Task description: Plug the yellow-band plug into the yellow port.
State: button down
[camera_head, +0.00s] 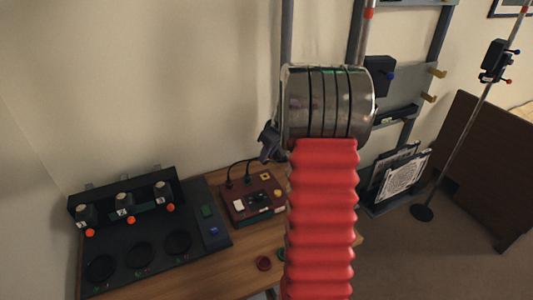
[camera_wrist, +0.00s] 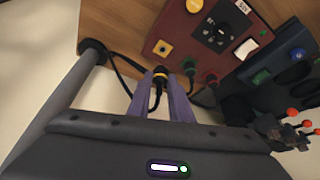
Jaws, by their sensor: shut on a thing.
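The yellow-band plug (camera_wrist: 159,74) is dark with a yellow ring. My gripper (camera_wrist: 160,88) is shut on it between two purple fingers in the wrist view. The yellow port (camera_wrist: 163,47) is a yellow square with a dark centre on the red box (camera_wrist: 178,28). The plug appears just short of the port and apart from it; the exact gap is hard to judge. In the head view the red box (camera_head: 243,207) stands on the table, with the yellow port (camera_head: 265,176) near its back edge.
Two other plugs, one green-banded (camera_wrist: 189,66), sit along the box's same edge with black cables. A dark panel with round wells (camera_head: 140,248) stands left of the box. A rack (camera_head: 405,115) stands at right.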

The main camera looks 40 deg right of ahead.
aim_at(267, 164)
jog(key=shift+f, duration=2.55)
jog(key=shift+f, duration=0.55)
dwell(0.5)
jog(key=c, duration=1.5)
grip_release()
jog(key=shift+c, duration=0.2)
jog(key=v, duration=1.3)
jog(key=shift+s+r, duration=0.15)
jog(key=shift+r, duration=0.2)
